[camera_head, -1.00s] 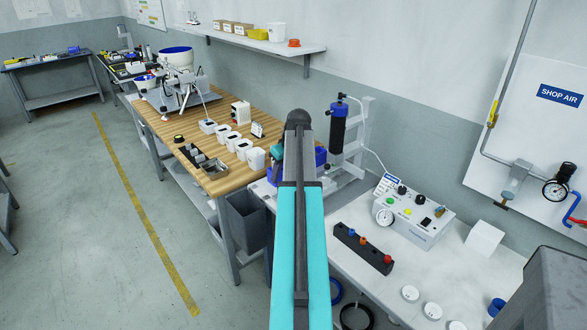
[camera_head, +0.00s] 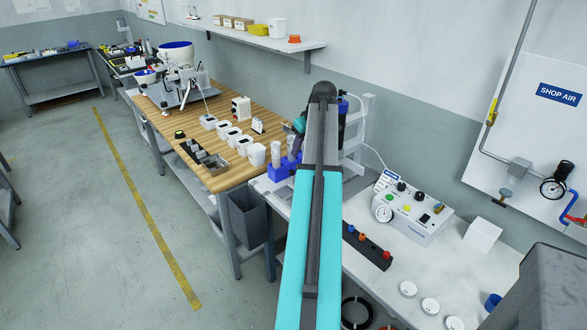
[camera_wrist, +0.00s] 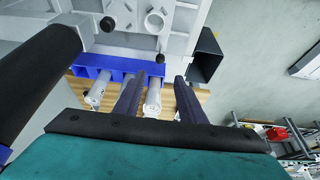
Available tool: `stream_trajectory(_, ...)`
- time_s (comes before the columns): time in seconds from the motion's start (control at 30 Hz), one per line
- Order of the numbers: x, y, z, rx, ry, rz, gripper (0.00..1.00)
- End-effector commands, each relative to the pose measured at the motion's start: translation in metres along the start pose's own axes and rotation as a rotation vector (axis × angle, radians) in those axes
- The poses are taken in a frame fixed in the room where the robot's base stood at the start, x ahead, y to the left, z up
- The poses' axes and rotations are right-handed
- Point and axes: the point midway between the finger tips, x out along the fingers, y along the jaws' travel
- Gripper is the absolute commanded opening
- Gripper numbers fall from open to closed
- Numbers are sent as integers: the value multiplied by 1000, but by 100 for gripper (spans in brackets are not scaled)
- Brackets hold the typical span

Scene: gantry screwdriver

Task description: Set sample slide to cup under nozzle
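My gripper (camera_wrist: 158,95) is open in the wrist view, with two dark fingers apart. A pale grey cylinder (camera_wrist: 152,100) shows between the fingers, with a gap visible on the right; I cannot tell how far below them it is. A second pale cylinder (camera_wrist: 97,92) stands left of the fingers. Both are at a blue holder (camera_wrist: 118,66), which also shows in the head view (camera_head: 284,172) with upright pale tubes. A dark blue cylinder on a grey stand (camera_head: 356,130) is partly hidden behind my arm. I cannot make out the sample slide, cup or nozzle for certain.
White containers (camera_head: 242,145) stand in a row on the wooden bench (camera_head: 180,115). A control box (camera_head: 415,212) with a gauge and a dark block with coloured knobs (camera_head: 368,247) are on the white bench. A dark bin (camera_head: 247,220) stands below the bench edge.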

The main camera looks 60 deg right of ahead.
Motion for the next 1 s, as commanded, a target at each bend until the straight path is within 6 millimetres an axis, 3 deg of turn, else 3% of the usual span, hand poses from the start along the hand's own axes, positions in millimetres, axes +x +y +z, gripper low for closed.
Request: stream_trajectory(1.0, 115, 1, 0, 0, -1, 0, 37)
